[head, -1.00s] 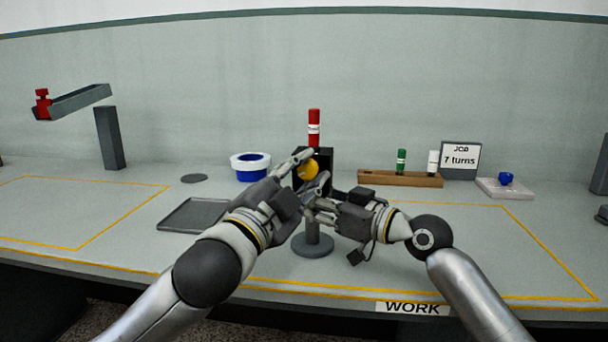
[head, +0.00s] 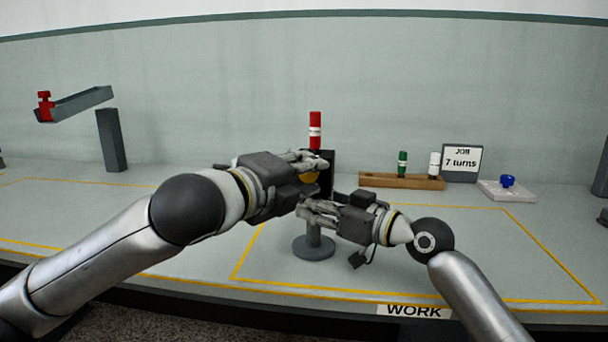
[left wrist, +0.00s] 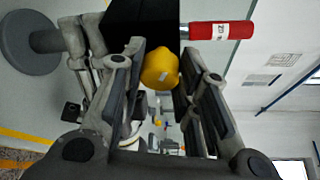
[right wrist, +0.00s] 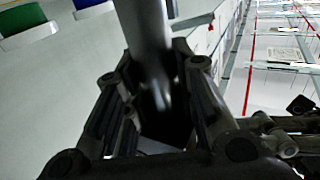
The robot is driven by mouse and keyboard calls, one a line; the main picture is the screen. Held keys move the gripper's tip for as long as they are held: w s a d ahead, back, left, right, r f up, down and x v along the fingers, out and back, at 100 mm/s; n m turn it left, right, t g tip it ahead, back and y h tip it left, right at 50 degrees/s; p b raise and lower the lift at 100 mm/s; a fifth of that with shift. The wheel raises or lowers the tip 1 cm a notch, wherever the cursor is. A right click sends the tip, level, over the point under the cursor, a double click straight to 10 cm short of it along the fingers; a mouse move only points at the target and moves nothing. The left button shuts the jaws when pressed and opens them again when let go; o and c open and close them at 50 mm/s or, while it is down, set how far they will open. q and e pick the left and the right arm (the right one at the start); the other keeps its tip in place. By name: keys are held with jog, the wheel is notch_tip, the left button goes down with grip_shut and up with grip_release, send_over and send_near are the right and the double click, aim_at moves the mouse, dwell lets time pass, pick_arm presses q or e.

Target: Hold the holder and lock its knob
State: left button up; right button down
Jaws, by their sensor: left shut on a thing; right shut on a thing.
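The holder stands upright on a round grey base (head: 314,248), with a dark block (head: 328,165) on its post and a red spindle (head: 315,130) rising from the top. Its yellow knob (head: 309,178) is on the near face, partly covered by my left gripper (head: 316,170). In the left wrist view the knob (left wrist: 160,70) sits between the fingers, and the gripper is shut on it. My right gripper (head: 304,208) is shut on the holder's post below the block. The grey post (right wrist: 146,40) also shows between its fingers in the right wrist view.
A wooden rack (head: 380,180) with a green spindle (head: 402,163) and a white spindle (head: 434,165) stands behind right. Beside it are a "7 turns" sign (head: 461,160) and a blue piece (head: 507,181) on a white pad. A red piece (head: 45,105) rests on a grey ramp (head: 80,103) at left.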

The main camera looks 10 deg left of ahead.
jog(key=shift+f, duration=0.4)
pick_arm(q)
jog(key=shift+d+r+m+g+y, duration=0.1)
jog(key=shift+m+g+y, duration=0.1)
jog(key=shift+m+y, duration=0.55)
jog(key=shift+a+r+m+g+y, duration=0.1)
jog(key=shift+m+g+y, duration=0.15)
jog(key=shift+m, duration=0.95)
jog(key=shift+d+r+m+g+y, duration=0.15)
jog(key=shift+m+y, duration=0.35)
jog(key=shift+m, duration=0.45)
jog(key=o, duration=1)
jog(key=shift+f, duration=0.1)
jog(key=v, duration=1.2)
